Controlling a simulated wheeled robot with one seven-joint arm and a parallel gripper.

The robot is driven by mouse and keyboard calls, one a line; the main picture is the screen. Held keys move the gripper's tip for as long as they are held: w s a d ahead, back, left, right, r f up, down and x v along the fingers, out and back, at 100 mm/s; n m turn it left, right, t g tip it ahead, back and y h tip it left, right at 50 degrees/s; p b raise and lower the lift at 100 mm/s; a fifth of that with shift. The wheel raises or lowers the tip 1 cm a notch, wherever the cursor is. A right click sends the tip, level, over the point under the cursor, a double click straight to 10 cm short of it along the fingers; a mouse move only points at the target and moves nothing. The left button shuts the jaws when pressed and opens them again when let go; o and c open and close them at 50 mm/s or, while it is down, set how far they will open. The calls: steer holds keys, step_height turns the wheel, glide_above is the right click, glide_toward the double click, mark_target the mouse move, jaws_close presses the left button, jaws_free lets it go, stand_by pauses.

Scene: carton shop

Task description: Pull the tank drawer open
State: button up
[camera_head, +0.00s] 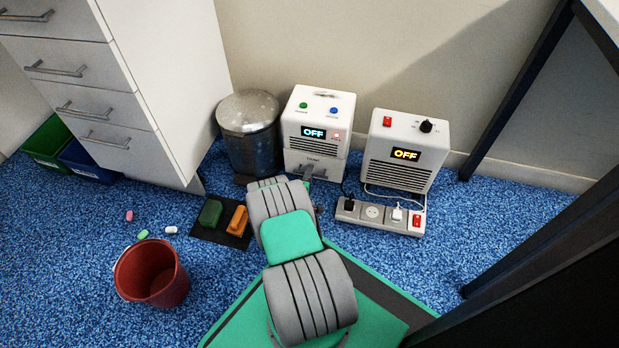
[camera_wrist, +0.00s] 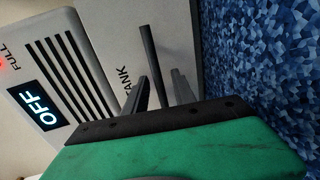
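The white dehumidifier-like unit (camera_head: 318,105) stands against the wall at the back centre. Its display reads OFF, and a red FULL light glows in the wrist view (camera_wrist: 3,66). The tank drawer (camera_head: 327,164) is its lowest section and looks closed; its TANK label shows sideways in the wrist view (camera_wrist: 125,92). A dark bar handle (camera_wrist: 153,60) stands off the drawer front. My gripper (camera_wrist: 160,88) is open at the handle, a finger on either side of the bar, with a visible gap to the right finger. My arm hides part of the drawer in the head view.
A metal bin (camera_head: 250,135) stands close left of the unit. A white heater (camera_head: 405,150) and a power strip (camera_head: 380,215) with cables are at its right. A red bucket (camera_head: 150,275), small pieces and a dark mat (camera_head: 222,237) with two blocks lie front left.

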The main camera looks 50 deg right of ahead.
steer(key=shift+d, duration=0.1)
jaws_close()
stand_by(1.4)
